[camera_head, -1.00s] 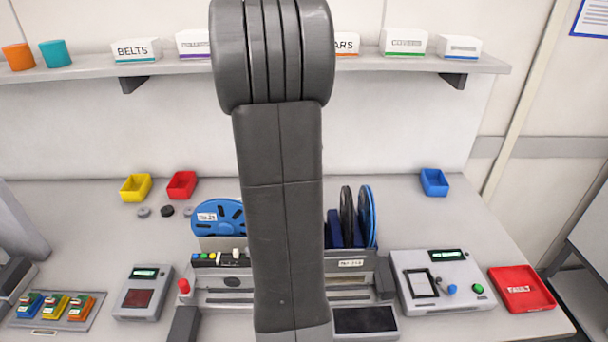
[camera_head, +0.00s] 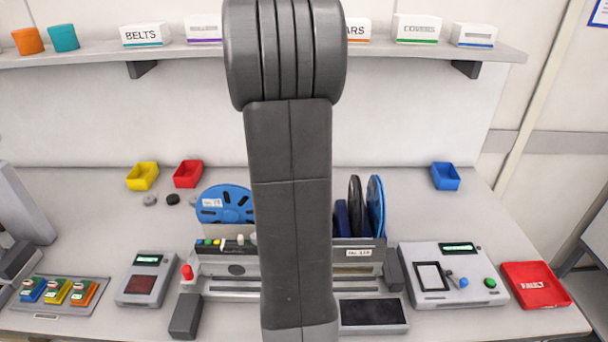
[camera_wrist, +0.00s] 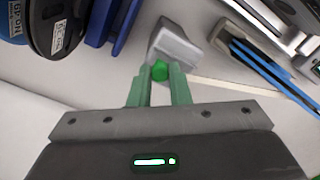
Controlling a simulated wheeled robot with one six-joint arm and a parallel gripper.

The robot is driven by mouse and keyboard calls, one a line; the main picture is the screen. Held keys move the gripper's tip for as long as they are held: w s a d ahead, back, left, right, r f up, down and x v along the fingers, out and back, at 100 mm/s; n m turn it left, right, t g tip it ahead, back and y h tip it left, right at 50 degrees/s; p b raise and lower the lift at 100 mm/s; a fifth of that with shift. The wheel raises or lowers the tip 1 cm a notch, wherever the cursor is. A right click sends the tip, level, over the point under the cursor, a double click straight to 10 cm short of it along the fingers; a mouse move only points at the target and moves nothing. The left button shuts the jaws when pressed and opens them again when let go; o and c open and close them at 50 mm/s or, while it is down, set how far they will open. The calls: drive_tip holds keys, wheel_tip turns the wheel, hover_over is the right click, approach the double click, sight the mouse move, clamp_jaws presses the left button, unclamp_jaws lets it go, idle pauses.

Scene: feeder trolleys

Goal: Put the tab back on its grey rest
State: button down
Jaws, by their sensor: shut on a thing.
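In the wrist view the two green fingers of my gripper (camera_wrist: 159,88) are closed on a small green piece (camera_wrist: 160,70), which I take to be the tab. Most of it is hidden between the fingers. A light grey block (camera_wrist: 178,46), possibly the grey rest, lies just beyond the fingertips. The green piece overlaps its near edge in the picture; I cannot tell whether they touch. In the head view my arm stands in front of the middle of the bench and hides my gripper, the green piece and that block.
In the wrist view dark reels (camera_wrist: 62,28) and a blue holder (camera_wrist: 122,20) are close on the left, and blue strips (camera_wrist: 270,70) are on the right. In the head view a button panel (camera_head: 415,298) and red tray (camera_head: 537,302) stand right; a small display box (camera_head: 128,297) stands left.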

drive_tip(key=shift+f+b, duration=0.3)
drive_tip(key=shift+f, duration=0.3)
idle(0.4)
drive_tip(key=c, duration=1.3)
unclamp_jaws()
wheel_tip(320, 180, up, 14)
drive_tip(key=shift+f, duration=0.1)
wheel_tip(320, 180, down, 14)
drive_tip(key=shift+r, duration=0.25)
